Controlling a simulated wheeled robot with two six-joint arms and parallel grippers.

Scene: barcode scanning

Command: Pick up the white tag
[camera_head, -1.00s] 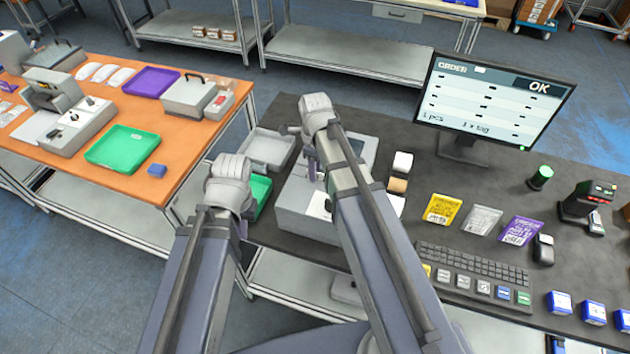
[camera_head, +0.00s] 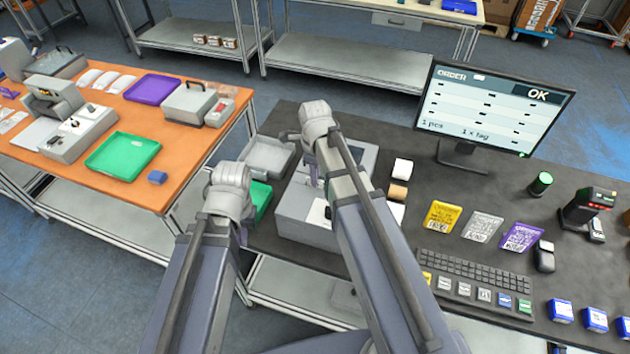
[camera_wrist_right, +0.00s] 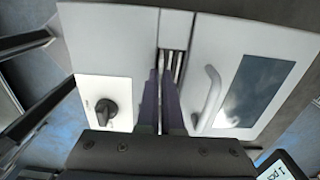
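My right gripper (camera_wrist_right: 161,78) is over a grey machine (camera_head: 297,204), away from the printed items. In the right wrist view its purple fingers are close together, between a black knob (camera_wrist_right: 105,110) and a handle (camera_wrist_right: 208,98). Nothing is visible between them. My left gripper (camera_head: 243,232) is mostly hidden behind its own arm, near a green tray.
A monitor (camera_head: 493,106) showing an order stands at the back. A keyboard (camera_head: 474,269), blue boxes (camera_head: 560,310) and a scanner-like device (camera_head: 588,206) are on the dark table. An orange table (camera_head: 118,193) with trays stands at the left.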

